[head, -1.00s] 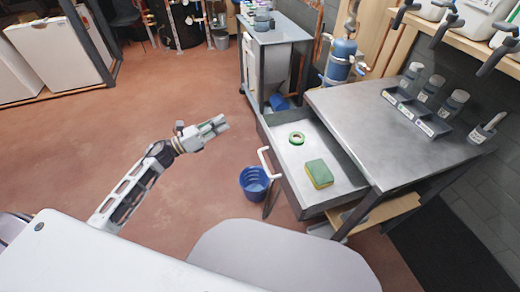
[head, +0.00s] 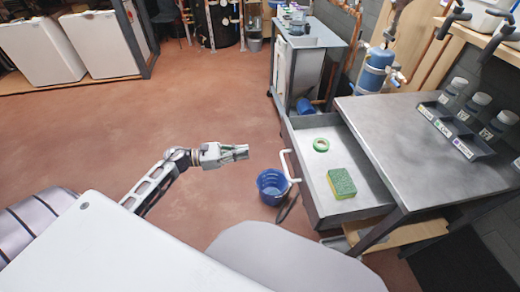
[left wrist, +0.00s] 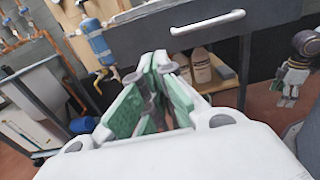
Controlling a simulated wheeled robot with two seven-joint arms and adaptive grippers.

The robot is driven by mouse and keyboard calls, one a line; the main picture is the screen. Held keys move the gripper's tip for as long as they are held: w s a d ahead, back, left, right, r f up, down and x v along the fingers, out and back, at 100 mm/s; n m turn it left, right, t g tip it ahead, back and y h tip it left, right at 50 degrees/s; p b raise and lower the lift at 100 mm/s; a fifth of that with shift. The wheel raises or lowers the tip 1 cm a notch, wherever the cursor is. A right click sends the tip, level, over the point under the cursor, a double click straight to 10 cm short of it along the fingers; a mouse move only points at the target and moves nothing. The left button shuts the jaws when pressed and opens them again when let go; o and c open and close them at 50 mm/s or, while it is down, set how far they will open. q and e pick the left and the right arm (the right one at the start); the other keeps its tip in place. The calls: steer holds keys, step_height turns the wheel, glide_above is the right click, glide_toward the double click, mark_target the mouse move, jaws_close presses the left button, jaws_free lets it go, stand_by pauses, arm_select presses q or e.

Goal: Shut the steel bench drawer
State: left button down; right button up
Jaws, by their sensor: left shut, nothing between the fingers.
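The steel bench drawer (head: 318,207) is pulled far out from under the steel bench (head: 400,120). A green tape ring (head: 321,145) and a green and yellow sponge (head: 341,183) lie in it. Its white bar handle (head: 289,165) is on the front panel. My left gripper (head: 243,152) is shut and empty, to the left of the handle and apart from it. In the left wrist view, the fingers (left wrist: 155,100) point toward the drawer front (left wrist: 150,38), with the handle (left wrist: 208,22) above and right of them.
A blue bucket (head: 272,184) stands on the floor below the handle. A rack of bottles (head: 456,130) is on the bench top. The floor to the left is open.

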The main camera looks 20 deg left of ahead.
mark_target(339, 144)
arm_select(q)
steer(key=shift+x, duration=6.85)
arm_select(e)
steer(key=shift+f, duration=0.15)
arm_select(q)
steer(key=shift+w, duration=0.1)
